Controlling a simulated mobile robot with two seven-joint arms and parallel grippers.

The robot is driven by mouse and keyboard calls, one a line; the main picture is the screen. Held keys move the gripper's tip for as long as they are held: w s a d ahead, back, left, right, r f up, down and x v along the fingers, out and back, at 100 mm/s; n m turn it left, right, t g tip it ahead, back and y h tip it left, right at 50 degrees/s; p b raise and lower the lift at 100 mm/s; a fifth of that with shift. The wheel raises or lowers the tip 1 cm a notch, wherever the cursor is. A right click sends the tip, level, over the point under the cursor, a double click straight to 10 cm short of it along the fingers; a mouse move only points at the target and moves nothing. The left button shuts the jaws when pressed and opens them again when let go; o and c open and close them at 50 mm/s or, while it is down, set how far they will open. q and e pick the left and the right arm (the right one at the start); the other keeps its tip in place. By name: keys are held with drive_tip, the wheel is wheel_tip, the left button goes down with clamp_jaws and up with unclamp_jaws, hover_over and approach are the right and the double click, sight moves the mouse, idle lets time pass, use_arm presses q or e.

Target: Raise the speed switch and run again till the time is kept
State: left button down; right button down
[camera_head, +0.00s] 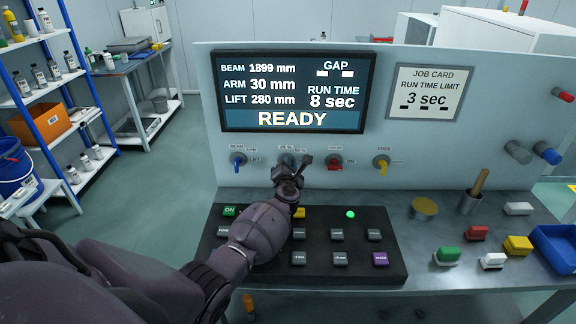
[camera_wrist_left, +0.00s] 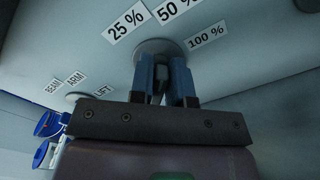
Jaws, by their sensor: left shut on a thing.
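The speed switch (camera_wrist_left: 165,47) is a round grey dial on the upright panel, with 25 %, 50 % and 100 % labels around it. In the head view my left gripper (camera_head: 289,178) is at this switch and covers most of it. In the left wrist view its two fingers (camera_wrist_left: 160,82) are shut on the switch's dark handle. Which label the handle points to is unclear. The screen (camera_head: 295,92) reads READY, RUN TIME 8 sec. The job card (camera_head: 427,93) reads RUN TIME LIMIT 3 sec. My right gripper is not in view.
A blue selector (camera_head: 237,160) is left of the speed switch; red (camera_head: 335,163) and yellow (camera_head: 382,163) knobs are right. The button box (camera_head: 395,228) below carries a green ON button (camera_head: 229,211), a lit green lamp (camera_head: 350,214) and a purple button (camera_head: 380,259). Loose blocks lie at right.

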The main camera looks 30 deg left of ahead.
use_arm(q)
drive_tip(key=shift+f, duration=0.15)
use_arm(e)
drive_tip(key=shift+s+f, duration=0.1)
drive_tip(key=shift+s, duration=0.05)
use_arm(q)
drive_tip(key=c, duration=1.4)
unclamp_jaws()
drive_tip(key=shift+o, duration=1.2)
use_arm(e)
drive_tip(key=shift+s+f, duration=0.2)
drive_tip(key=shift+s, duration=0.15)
use_arm(q)
drive_tip(key=shift+s, duration=0.1)
